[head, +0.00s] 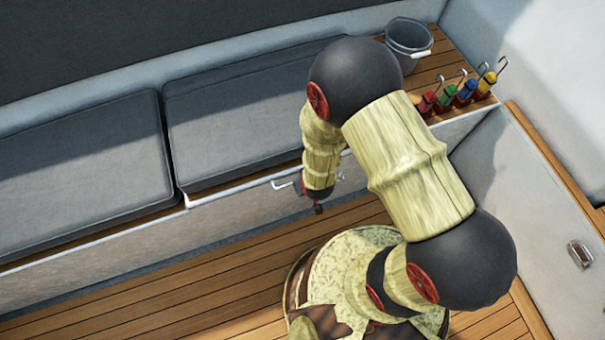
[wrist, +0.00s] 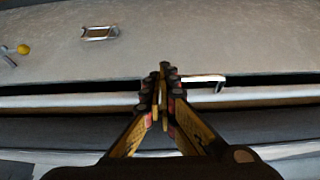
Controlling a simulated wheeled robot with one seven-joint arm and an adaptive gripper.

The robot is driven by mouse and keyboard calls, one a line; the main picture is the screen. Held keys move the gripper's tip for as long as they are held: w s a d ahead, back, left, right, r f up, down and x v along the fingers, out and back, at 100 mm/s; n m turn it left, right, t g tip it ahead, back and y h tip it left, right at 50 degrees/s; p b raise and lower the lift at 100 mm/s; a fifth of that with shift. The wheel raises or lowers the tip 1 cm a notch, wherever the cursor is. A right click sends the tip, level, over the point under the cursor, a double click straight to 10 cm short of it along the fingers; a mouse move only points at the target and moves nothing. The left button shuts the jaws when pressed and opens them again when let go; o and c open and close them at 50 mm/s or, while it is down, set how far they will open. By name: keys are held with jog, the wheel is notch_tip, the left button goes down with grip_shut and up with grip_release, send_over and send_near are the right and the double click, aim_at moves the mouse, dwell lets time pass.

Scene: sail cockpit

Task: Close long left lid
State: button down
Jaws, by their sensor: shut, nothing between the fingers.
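In the head view, a long bench runs along the left side, topped by a left grey cushion (head: 85,160) and a right grey cushion (head: 250,115). A bent metal handle (head: 283,184) is at the bench front. My gripper (head: 318,209) points down beside the bench front, right of this handle. In the wrist view, my gripper (wrist: 162,78) is shut and empty, beside a pale bar-like handle (wrist: 205,81) near a panel edge.
A grey bucket (head: 408,40) and several coloured hooked items (head: 460,90) stand on the wooden bench end. A pale wall with a metal latch (head: 580,254) is at right. Wooden floor (head: 190,290) lies clear in front of the bench. The wrist view shows a metal latch (wrist: 98,33) on a pale panel.

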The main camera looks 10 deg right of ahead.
jog(key=f+b, duration=0.1)
jog(key=f, duration=0.1)
jog(key=f+b, duration=0.1)
jog(key=f, duration=0.1)
jog(key=f+b, duration=0.1)
jog(key=shift+s+f, duration=0.35)
jog(key=shift+f, duration=0.05)
jog(key=shift+s+d, duration=0.1)
